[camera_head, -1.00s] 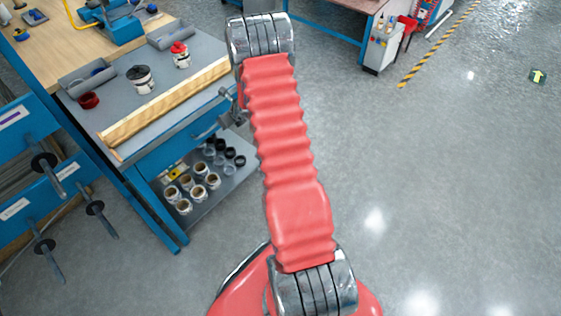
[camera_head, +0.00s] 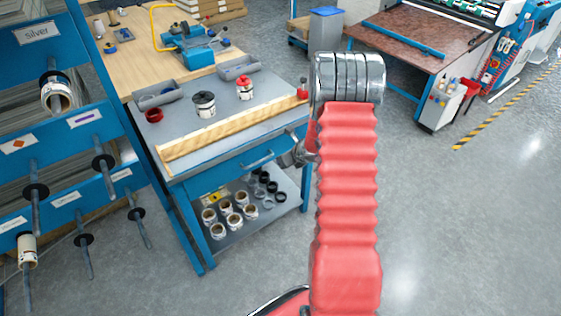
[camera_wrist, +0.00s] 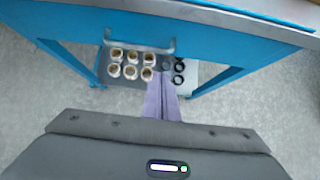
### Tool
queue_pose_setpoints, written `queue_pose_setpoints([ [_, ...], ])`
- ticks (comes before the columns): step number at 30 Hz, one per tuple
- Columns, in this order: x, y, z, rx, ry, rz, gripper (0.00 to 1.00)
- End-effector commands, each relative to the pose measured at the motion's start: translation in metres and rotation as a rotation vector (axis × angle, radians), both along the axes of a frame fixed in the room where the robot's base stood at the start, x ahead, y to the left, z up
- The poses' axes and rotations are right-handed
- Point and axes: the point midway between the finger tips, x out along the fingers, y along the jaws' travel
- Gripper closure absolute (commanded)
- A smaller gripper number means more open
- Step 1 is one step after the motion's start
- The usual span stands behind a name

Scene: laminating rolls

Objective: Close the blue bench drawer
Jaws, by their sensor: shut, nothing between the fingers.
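The blue bench drawer (camera_head: 228,172) is under the grey top of the blue bench, with a metal bar handle (camera_head: 258,160) on its front. I cannot tell how far out it stands. In the wrist view the blue drawer front (camera_wrist: 215,38) spans the top, and the handle (camera_wrist: 140,46) is left of centre. My gripper (camera_wrist: 162,82) is shut and empty, its fingers pointing toward the drawer front, with the tips below and slightly right of the handle. I see no clear contact. In the head view my gripper is mostly hidden beside my red arm, at the bench's right end.
A lower shelf (camera_head: 250,228) holds several rolls and black rings. A wooden bar (camera_head: 225,132), jars and trays lie on the bench top (camera_head: 178,112). A blue rack (camera_head: 60,185) with spindles stands at left. The floor (camera_head: 460,235) at right is clear.

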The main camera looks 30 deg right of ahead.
Motion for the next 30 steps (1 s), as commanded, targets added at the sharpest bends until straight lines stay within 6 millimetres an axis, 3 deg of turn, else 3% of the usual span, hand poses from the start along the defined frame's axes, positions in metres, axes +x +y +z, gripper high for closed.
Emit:
queue_pose_setpoints([
  [15, -0.041, -0.004, 0.046, -0.001, 0.000, -0.003, 1.00],
  [30, -0.045, -0.005, 0.049, 0.000, 0.001, -0.005, 1.00],
])
